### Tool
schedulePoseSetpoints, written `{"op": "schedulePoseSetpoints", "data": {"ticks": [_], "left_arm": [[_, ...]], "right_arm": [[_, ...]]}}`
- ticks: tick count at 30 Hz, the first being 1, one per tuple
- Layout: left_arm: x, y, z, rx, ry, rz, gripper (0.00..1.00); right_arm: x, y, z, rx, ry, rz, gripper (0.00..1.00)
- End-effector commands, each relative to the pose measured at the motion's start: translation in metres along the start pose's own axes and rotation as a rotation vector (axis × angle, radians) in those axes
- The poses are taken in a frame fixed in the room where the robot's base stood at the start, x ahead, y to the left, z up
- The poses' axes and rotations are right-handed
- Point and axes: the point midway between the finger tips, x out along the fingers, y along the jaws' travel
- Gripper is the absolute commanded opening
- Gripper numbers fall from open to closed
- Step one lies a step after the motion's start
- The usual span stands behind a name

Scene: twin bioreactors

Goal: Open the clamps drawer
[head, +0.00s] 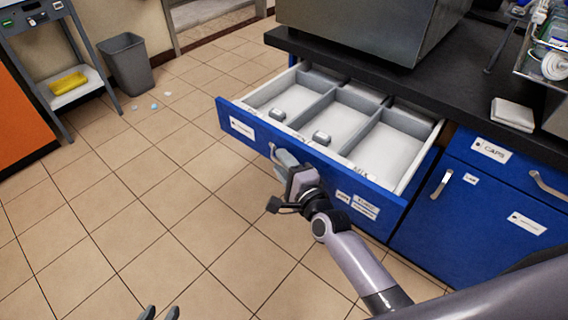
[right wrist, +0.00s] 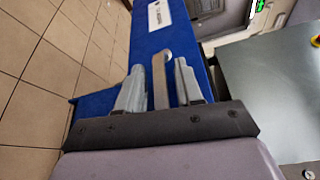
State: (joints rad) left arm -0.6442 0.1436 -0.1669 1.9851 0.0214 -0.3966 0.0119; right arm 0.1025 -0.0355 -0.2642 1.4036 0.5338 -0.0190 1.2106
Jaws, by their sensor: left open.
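A wide blue drawer (head: 300,152) stands pulled out from under the dark counter in the head view. Its white inside has three compartments, with small grey objects in two of them. The label on its left front is too small to read. My right gripper (head: 283,160) is at the drawer's front handle. In the right wrist view its fingers (right wrist: 160,90) stand on either side of the metal handle (right wrist: 160,85), with narrow gaps visible, so it looks open around it. My left gripper (head: 159,313) shows only its open fingertips at the bottom edge, empty and away from the drawer.
A closed blue drawer labelled CAPS (head: 490,150) and a cupboard door (head: 450,215) are to the right. A white stack (head: 512,114) lies on the counter (head: 450,90). A grey bin (head: 128,65) and a small cart stand at the back left. The tiled floor before the drawer is clear.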

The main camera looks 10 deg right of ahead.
Motion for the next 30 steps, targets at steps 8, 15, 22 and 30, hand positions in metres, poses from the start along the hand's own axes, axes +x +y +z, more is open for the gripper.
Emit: {"op": "schedulePoseSetpoints", "data": {"ticks": [8,15,22,30], "left_arm": [[-0.001,0.001,-0.001,0.001,0.0,0.002,0.43],[-0.004,0.001,-0.006,0.003,0.005,0.002,0.43],[-0.004,0.001,-0.005,0.005,0.003,0.001,0.43],[-0.004,0.0,-0.004,0.006,0.002,0.0,0.43]], "right_arm": [[-0.006,0.001,0.0,0.0,0.001,0.002,0.36],[-0.038,0.001,0.0,0.001,0.001,0.002,0.36],[-0.064,0.0,0.0,0.0,0.001,0.001,0.36],[-0.072,0.0,0.0,0.0,0.0,0.0,0.36]]}}
